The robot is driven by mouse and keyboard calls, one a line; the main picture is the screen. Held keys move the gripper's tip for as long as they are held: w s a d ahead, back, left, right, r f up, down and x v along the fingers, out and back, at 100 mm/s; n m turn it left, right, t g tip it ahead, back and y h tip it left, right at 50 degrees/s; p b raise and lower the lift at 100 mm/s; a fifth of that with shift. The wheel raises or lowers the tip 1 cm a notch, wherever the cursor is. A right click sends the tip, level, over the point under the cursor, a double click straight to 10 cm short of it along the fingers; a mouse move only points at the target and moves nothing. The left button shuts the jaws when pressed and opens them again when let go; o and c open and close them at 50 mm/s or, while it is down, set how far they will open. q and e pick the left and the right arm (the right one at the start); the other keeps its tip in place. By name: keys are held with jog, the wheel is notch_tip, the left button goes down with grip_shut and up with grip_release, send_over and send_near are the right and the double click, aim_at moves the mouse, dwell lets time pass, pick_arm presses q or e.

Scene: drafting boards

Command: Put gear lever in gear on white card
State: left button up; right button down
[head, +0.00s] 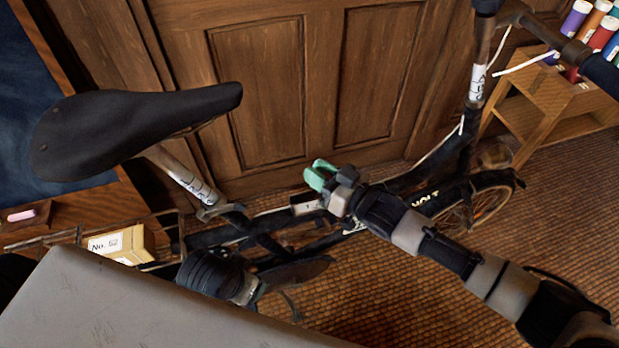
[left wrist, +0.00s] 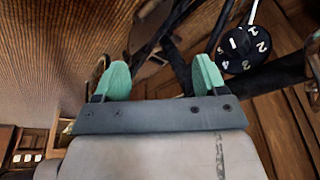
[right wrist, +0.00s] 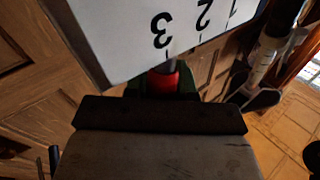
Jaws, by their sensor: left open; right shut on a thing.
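In the right wrist view a white card (right wrist: 125,35) fills the upper part, with black numerals 3 and 2 and tick marks, seen upside down. The gear lever's red knob (right wrist: 163,82) is below its edge, its grey shaft rising near the tick by the 3. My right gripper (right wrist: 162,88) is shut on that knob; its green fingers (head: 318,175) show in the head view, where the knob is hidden. My left gripper (left wrist: 158,80) is open and empty in the left wrist view. A black dial (left wrist: 243,50) with white numerals lies beyond its right finger.
A bicycle with a black saddle (head: 120,130) stands before a wooden panelled door (head: 260,95). A yellow box (head: 122,243) sits at its left. A wooden shelf (head: 540,105) with coloured tubes is at the right. Woven floor (head: 440,290) is open at lower right.

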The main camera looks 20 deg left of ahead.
jog(key=shift+w+d+f+m+y+b, duration=0.25)
jog(key=shift+w+d+m+y+b, duration=0.1)
jog(key=shift+d+m+y+b, duration=0.15)
pick_arm(q)
jog(key=shift+s+a+r+b, duration=0.1)
jog(key=shift+s+r+b, duration=0.5)
jog(key=shift+r+b, duration=0.05)
pick_arm(e)
jog(key=shift+w+d+m+t, duration=0.3)
jog(key=shift+d+m+t, duration=0.2)
jog(key=shift+m, duration=0.3)
jog(key=shift+y, duration=0.3)
jog(key=c, duration=0.9)
grip_release()
pick_arm(q)
jog(key=shift+r+p, duration=0.7)
pick_arm(e)
jog(key=v, duration=1)
jog(key=shift+s+d+f, duration=0.1)
jog(key=shift+s+d, duration=0.1)
jog(key=shift+d, duration=0.15)
